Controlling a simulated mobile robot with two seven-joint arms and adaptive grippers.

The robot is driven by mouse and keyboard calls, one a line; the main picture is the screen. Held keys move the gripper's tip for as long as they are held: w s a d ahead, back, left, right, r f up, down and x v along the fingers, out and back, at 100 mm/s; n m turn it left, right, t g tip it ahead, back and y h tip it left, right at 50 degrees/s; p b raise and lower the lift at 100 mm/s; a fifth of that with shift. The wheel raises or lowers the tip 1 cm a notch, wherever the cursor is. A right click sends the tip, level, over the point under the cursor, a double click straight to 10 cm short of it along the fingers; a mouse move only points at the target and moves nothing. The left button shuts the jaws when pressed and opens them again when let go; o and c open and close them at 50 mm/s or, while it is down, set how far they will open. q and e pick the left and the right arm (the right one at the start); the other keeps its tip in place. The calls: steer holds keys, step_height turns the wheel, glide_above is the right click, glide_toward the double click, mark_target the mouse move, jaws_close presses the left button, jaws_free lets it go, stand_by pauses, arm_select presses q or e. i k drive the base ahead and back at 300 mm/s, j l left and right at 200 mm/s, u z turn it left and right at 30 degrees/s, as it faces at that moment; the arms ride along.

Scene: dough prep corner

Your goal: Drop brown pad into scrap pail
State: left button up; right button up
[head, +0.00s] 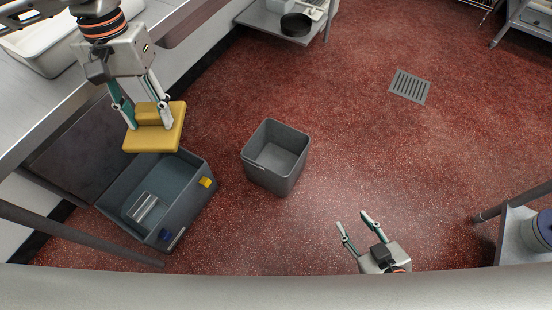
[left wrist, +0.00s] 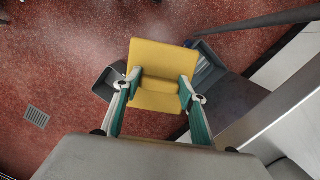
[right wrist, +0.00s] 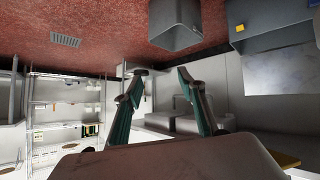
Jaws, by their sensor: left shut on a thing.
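My left gripper (head: 148,117) is shut on a thick mustard-yellow pad (head: 168,136), the only pad-like thing I see; it looks more yellow than brown. In the head view the pad appears over the back edge of a large grey bin. The left wrist view shows the pad (left wrist: 160,60) between both fingers. A small square grey pail (head: 276,180), which looks empty, stands on the floor right of the large bin. In the left wrist view the pail (left wrist: 106,84) is partly hidden behind the pad. My right gripper (head: 353,219) is open and empty, right of the pail.
The large grey bin (head: 195,212) holds a silvery block (head: 143,207), with small yellow (head: 206,182) and blue (head: 164,236) pieces at its side. A steel counter (head: 62,98) runs along the left. Red floor around a drain grate (head: 410,87) is clear.

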mark_target(273, 167)
steer(key=i+l, duration=0.25)
steer(key=i+l+u, duration=0.1)
steer(key=l, duration=0.3)
steer(key=i+l+u, duration=0.1)
steer(key=i+l, duration=0.4)
steer(key=l, duration=0.25)
steer(key=i+l+u, duration=0.1)
steer(key=l, duration=0.25)
steer(key=i+l, duration=0.1)
steer(key=l, duration=0.2)
